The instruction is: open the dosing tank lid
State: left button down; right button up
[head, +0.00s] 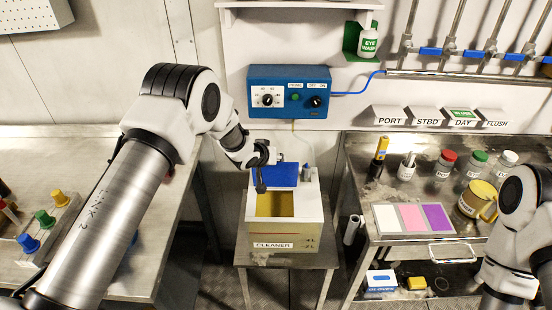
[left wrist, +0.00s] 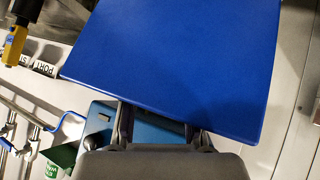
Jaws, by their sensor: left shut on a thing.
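The dosing tank (head: 280,240) is a pale box labelled CLEANER on a small metal stand in the middle of the head view. Its blue lid (head: 286,175) is tilted up at the back, and the tank's yellow interior shows through the opening in front. The lid fills much of the left wrist view (left wrist: 190,60). My left gripper (head: 261,178) is at the lid's left side in the head view, shut on the lid; its fingers (left wrist: 157,130) meet the lid's edge in the wrist view. My right arm shows at the right edge, but its gripper is out of view.
A blue control box (head: 289,92) is on the wall above the tank. On the right bench are several bottles, a yellow mug (head: 477,201) and a tray of coloured pads (head: 412,218). The left bench (head: 150,200) holds coloured knobs. Gaps separate the stand from both benches.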

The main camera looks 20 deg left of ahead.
pick_arm(q)
jog(key=shift+s+f, duration=0.1)
jog(key=shift+f, duration=0.15)
jog(key=c, duration=0.9)
grip_release()
jog(key=shift+a, duration=0.1)
jog(key=v, duration=1.1)
jog(key=shift+a+r, duration=0.2)
jog(key=shift+r, duration=0.05)
